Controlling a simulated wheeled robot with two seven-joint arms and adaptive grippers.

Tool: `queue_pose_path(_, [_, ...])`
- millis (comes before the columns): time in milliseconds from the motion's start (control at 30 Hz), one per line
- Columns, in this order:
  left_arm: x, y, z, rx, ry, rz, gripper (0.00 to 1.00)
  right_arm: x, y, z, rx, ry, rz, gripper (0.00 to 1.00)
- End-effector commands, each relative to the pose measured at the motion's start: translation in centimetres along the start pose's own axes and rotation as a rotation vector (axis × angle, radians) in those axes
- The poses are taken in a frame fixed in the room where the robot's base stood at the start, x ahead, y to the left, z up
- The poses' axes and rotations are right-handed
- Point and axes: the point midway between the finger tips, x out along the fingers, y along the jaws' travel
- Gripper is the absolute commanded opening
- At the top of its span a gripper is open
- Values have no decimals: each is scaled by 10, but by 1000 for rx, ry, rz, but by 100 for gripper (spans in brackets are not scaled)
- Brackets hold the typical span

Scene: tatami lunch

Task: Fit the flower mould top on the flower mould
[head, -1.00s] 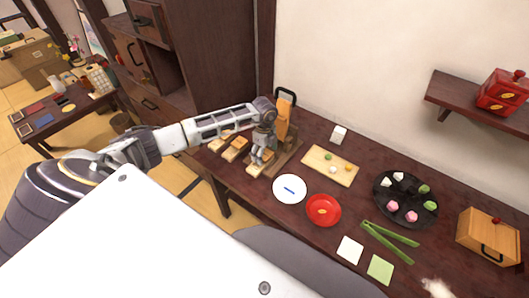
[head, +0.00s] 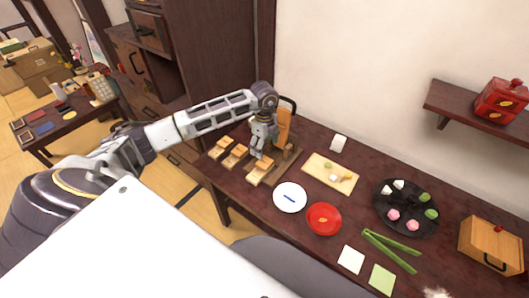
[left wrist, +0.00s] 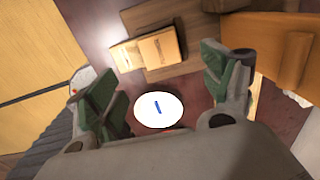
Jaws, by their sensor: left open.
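Three pale wooden moulds sit at the left end of the dark table in the head view. The nearest mould (head: 258,176) has a shorter block, apparently its top (head: 265,164), resting on it; I cannot make out a flower shape. The left wrist view shows this stepped pair, with the longer piece (left wrist: 125,56) reaching out beyond the shorter block (left wrist: 160,47). My left gripper (head: 261,151) is above and just behind this pair. It is open and empty, its green-padded fingers (left wrist: 165,85) spread wide. My right gripper is out of view.
The other two moulds (head: 235,156) (head: 220,148) stand to the left. An upright orange-brown wooden piece (head: 285,125) stands close behind my gripper. A white plate (head: 290,204) and a red dish (head: 324,219) lie to the right, with a wooden board (head: 342,186) behind them.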

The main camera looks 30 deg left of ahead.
Motion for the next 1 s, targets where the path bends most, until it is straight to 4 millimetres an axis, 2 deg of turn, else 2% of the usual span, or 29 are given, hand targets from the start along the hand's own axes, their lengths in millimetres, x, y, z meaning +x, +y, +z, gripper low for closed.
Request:
queue_pose_path(100, [-15,-1,0,0,0,-2,82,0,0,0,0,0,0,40])
queue_pose_path(300, [-26,0,0,1,0,0,82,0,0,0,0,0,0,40])
queue_pose_path(1000, [-27,0,0,0,0,0,82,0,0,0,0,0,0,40])
